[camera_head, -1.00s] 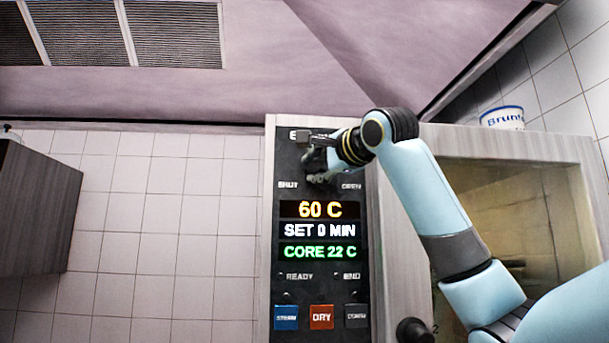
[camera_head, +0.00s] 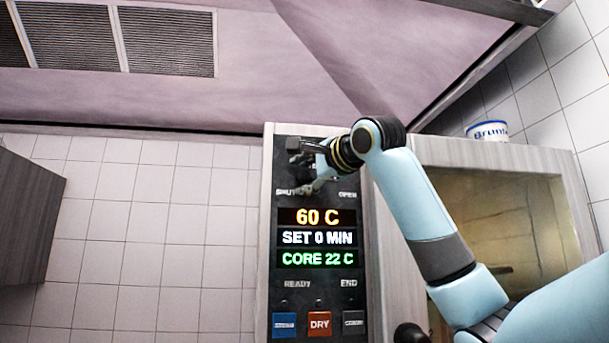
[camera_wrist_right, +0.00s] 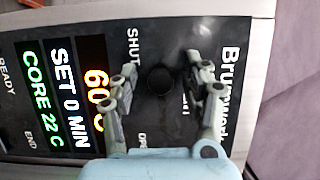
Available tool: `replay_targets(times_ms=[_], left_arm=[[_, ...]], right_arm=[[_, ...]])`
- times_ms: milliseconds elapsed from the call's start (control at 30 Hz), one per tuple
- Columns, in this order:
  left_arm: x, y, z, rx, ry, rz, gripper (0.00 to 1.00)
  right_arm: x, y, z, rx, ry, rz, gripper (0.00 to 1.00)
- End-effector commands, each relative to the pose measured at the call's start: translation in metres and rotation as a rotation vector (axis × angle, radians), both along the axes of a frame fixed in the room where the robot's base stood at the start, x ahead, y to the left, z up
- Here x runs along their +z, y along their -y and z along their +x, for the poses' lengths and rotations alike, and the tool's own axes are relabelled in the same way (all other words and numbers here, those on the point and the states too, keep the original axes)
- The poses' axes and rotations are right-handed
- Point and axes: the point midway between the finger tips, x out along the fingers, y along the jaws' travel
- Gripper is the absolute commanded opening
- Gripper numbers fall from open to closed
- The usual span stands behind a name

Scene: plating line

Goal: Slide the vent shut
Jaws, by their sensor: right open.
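The vent's control is a dark round knob (camera_wrist_right: 160,80) on the black control panel (camera_head: 313,277), and it shows in the right wrist view. It lies between the "SHUT" and "OPEN" labels, which sit at either end of its travel. My right gripper (camera_head: 305,168) is at the upper part of the panel, near the "SHUT" label. Its fingers (camera_wrist_right: 161,78) are open, one on each side of the knob, with visible gaps. In the head view the gripper hides the knob. My left gripper is not in view.
The panel displays read 60 C, SET 0 MIN and CORE 22 C, with blue, red and dark buttons (camera_head: 319,324) below. A glass oven door (camera_head: 500,240) is to the right. A white tub (camera_head: 488,131) stands on top. A grey cabinet (camera_head: 28,215) is at far left.

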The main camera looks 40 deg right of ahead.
Motion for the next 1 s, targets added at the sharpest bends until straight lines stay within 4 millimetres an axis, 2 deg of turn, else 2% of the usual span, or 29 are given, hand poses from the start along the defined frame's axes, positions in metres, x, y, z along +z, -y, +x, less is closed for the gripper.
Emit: replay_targets(times_ms=[167,400,600,1000], left_arm=[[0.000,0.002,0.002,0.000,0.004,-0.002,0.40],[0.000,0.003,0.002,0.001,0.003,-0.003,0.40],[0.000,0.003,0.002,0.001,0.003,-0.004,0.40],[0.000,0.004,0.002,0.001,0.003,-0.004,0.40]], right_arm=[[0.001,-0.001,-0.010,-0.002,0.002,-0.002,0.49],[0.000,-0.008,-0.059,-0.006,-0.001,-0.011,0.49],[0.000,-0.015,-0.092,-0.004,-0.004,-0.011,0.49],[0.000,-0.018,-0.115,-0.002,0.001,-0.003,0.49]])
